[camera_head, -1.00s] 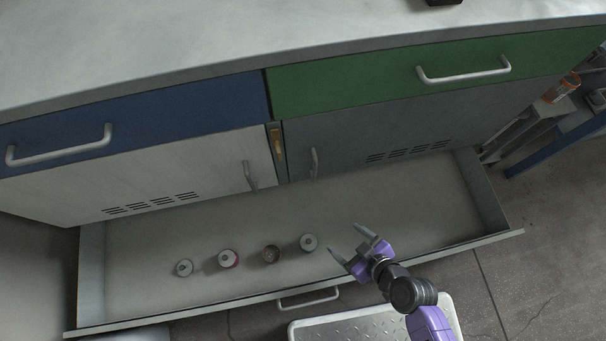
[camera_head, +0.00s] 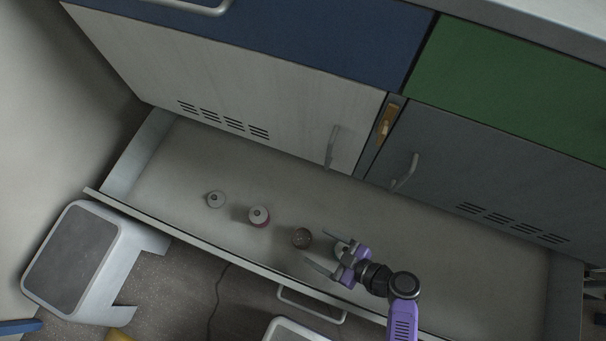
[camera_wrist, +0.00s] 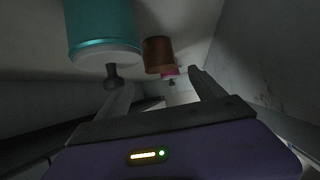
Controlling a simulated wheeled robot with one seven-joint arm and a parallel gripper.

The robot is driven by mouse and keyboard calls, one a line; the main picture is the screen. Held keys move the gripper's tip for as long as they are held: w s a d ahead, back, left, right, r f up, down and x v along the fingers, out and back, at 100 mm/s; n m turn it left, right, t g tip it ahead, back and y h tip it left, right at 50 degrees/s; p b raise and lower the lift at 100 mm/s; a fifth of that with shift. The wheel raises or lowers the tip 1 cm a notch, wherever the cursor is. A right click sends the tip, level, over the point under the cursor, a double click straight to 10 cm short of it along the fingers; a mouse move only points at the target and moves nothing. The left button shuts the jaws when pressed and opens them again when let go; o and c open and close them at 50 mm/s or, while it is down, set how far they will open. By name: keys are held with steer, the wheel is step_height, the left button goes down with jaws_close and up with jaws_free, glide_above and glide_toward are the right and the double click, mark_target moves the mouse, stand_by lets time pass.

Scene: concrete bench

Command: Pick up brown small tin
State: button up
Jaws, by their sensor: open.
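The small brown tin (camera_head: 302,238) stands upright in the open drawer, third from the left in a row of small tins. In the wrist view the brown tin (camera_wrist: 157,52) shows beyond the fingertips, between them in the picture. My gripper (camera_head: 316,250) is open and empty, its fingers pointing left toward the brown tin. In the wrist view my gripper (camera_wrist: 152,76) has nothing between its fingers. A teal tin (camera_wrist: 100,28) is nearer, beside the left finger; in the head view the gripper partly covers the tin at the row's right end.
The drawer's front wall (camera_head: 225,259) runs close in front of the row. A white stool (camera_head: 75,262) stands outside at left. The drawer floor at right is clear.

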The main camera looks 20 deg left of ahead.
mark_target(295, 233)
steer(key=b+x, duration=0.2)
steer(key=x, duration=0.5)
steer(key=shift+a+b, duration=0.35)
steer(key=shift+b, duration=0.05)
steer(key=shift+c, duration=0.2)
steer(key=c, duration=1.5)
steer(key=shift+c, duration=0.5)
steer(key=shift+r, duration=0.1)
